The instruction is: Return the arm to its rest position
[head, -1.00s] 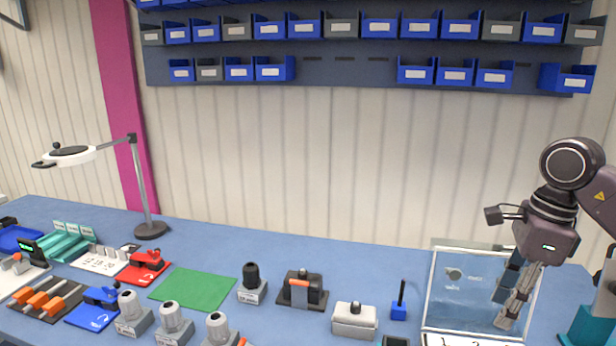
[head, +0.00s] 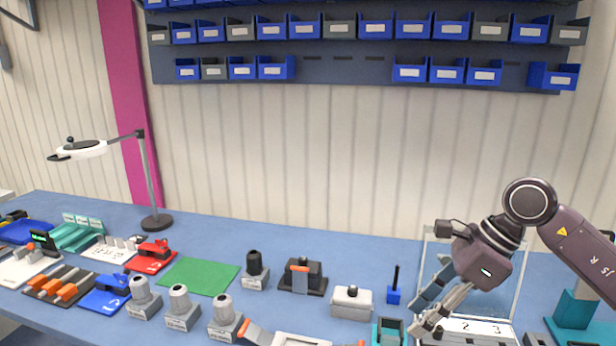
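My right arm comes in from the right, and its gripper (head: 419,315) points down and to the left over the right part of the bench. Its two fingers stand apart, with nothing visible between them. The fingers are in front of a clear-walled box (head: 520,262) and close above the items at the bench's front edge. My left gripper is not in view.
The blue bench (head: 350,262) carries a green mat (head: 200,276), several grey holders, a black clamp block (head: 303,275), a light grey box (head: 351,303) and a small blue stand (head: 394,294). A lamp (head: 150,185) stands left. Bins hang on the back wall.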

